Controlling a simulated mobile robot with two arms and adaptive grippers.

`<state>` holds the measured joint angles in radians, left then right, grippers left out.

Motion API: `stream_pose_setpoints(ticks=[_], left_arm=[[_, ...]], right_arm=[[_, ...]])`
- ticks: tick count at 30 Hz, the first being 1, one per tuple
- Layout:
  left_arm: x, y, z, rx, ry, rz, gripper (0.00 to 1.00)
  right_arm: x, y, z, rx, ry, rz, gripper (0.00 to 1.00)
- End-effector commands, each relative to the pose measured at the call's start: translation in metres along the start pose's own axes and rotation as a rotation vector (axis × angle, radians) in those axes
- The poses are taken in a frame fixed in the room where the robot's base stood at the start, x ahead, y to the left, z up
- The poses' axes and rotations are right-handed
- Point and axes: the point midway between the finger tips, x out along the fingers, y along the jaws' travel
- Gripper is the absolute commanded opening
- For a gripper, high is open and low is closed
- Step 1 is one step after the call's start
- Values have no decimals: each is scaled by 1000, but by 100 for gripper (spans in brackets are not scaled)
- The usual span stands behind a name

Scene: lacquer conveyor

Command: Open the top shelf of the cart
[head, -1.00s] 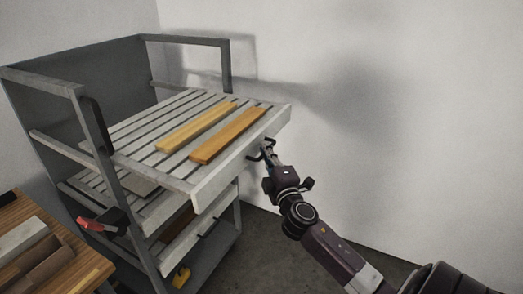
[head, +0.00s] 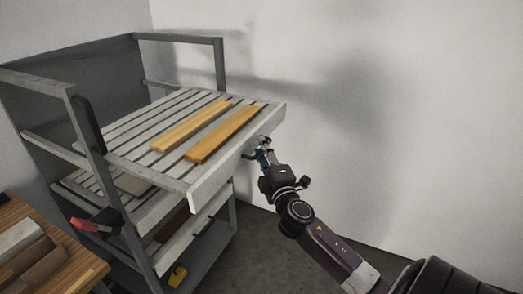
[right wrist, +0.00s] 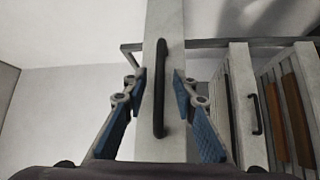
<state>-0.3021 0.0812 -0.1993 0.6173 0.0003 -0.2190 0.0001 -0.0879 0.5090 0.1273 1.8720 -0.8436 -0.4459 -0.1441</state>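The grey cart (head: 55,83) stands at the left of the head view. Its top shelf (head: 189,203), a slatted light-grey tray, is slid well out past the cart's front posts. Two wooden boards (head: 190,127) (head: 222,134) lie on it. My right gripper (head: 261,147) is at the shelf's front face. In the right wrist view, the dark top-shelf handle (right wrist: 160,90) lies between my right gripper's blue-padded fingers (right wrist: 159,88). The fingers are apart, with a gap visible on both sides of the handle. My left gripper is not in view.
A lower shelf (head: 177,244) with its own handle is below the top one. A red-and-black tool (head: 95,221) is at the cart's left side, and a yellow object (head: 177,276) sits low down. A wooden table (head: 63,270) is at the lower left. A bare wall is behind.

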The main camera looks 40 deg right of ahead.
Motion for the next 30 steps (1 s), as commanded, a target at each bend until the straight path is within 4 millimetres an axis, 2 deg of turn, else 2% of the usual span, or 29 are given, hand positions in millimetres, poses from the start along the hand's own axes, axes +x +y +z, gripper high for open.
stream_pose_setpoints(ticks=[5, 15, 18, 24, 30], left_arm=[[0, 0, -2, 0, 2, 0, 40], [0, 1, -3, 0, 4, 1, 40], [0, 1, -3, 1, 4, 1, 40], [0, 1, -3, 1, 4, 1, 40], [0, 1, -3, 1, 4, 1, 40]], right_arm=[[-21, -2, 0, 2, -1, -4, 26], [-89, -2, 0, 3, -1, -5, 26], [-103, -2, 0, 2, -2, -3, 26], [-117, -1, 0, 0, -1, -3, 26], [-118, -1, 0, -1, 0, -2, 26]])
